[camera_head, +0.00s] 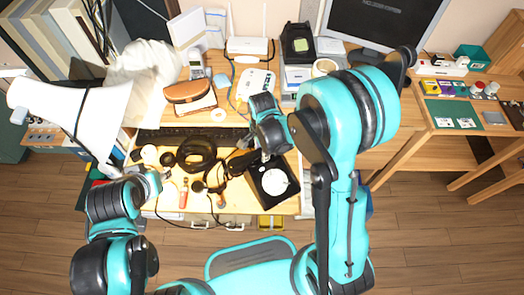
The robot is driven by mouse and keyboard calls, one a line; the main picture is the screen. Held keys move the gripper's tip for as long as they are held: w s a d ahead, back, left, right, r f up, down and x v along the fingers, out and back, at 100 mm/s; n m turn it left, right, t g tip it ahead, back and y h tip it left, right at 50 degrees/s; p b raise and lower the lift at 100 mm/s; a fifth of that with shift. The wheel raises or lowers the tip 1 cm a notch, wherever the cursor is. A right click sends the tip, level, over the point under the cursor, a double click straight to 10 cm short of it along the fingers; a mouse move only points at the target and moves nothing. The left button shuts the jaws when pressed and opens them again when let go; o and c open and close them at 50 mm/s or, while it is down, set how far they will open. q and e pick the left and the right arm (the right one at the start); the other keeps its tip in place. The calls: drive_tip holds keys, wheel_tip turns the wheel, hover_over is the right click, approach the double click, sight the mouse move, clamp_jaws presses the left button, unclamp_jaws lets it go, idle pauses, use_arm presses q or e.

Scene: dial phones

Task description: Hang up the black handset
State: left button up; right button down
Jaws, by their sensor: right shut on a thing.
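A black dial phone (255,194) with a pale round dial sits at the front right of the desk. The black handset (239,163) is at the phone's back left, partly hidden by my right gripper. My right gripper (262,156) reaches down from the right arm and is shut on the handset, just above the back of the phone. I cannot tell whether the handset touches the cradle. My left gripper (153,180) is low at the desk's left front, apart from the phone; its fingers are too small to read.
Black headphones (196,153) and dark cables lie left of the phone. A black keyboard (205,134) lies behind. A white lamp shade (85,112) stands at the left. A brown case (190,92), a router (249,46) and a monitor (385,20) stand farther back.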

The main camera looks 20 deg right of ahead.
drive_tip(key=shift+f+b, duration=0.75)
drive_tip(key=shift+f, duration=0.15)
drive_tip(key=shift+r, duration=0.1)
drive_tip(key=c, duration=1.2)
unclamp_jaws()
drive_tip(key=shift+o, duration=0.2)
wheel_tip(320, 180, up, 12)
drive_tip(key=s+d+r+n+t, duration=0.2)
drive_tip(key=s+r+n+t, duration=0.1)
drive_tip(key=s+n, duration=0.2)
drive_tip(key=s+d+r+n+t, duration=0.2)
drive_tip(key=s+r+n+t, duration=0.1)
drive_tip(key=n, duration=0.7)
drive_tip(key=shift+s+d+r+t, duration=0.4)
drive_tip(key=shift+s+t, duration=0.1)
drive_tip(key=shift+s, duration=0.65)
